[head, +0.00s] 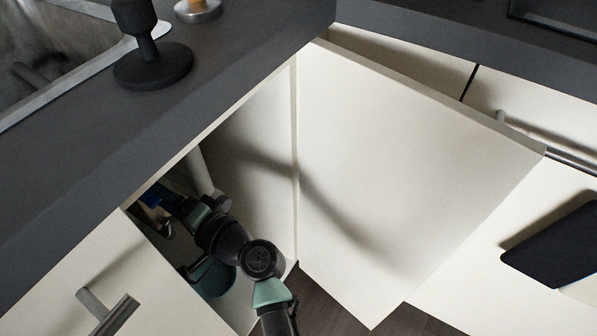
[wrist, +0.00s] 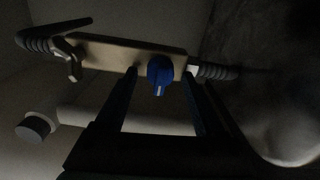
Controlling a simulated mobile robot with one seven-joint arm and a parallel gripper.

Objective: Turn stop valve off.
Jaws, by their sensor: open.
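The stop valve's blue knob (wrist: 160,76), with a pale mark on its lower face, sits on a beige plate (wrist: 110,56) in the wrist view. My gripper (head: 151,196) reaches into the open cabinet under the counter in the head view. In the wrist view its two blue fingers are apart, one on each side of the knob, with gaps visible. Whether the fingertips reach past the knob's face is hard to tell. The knob and plate are not clearly visible in the head view.
Ribbed hoses (wrist: 213,72) leave both ends of the plate, and a metal tap-like fitting (wrist: 69,60) is at its left. The cabinet door (head: 400,170) stands open right of my arm. A pale pipe (head: 197,168) rises beside my gripper. The cabinet interior is dark.

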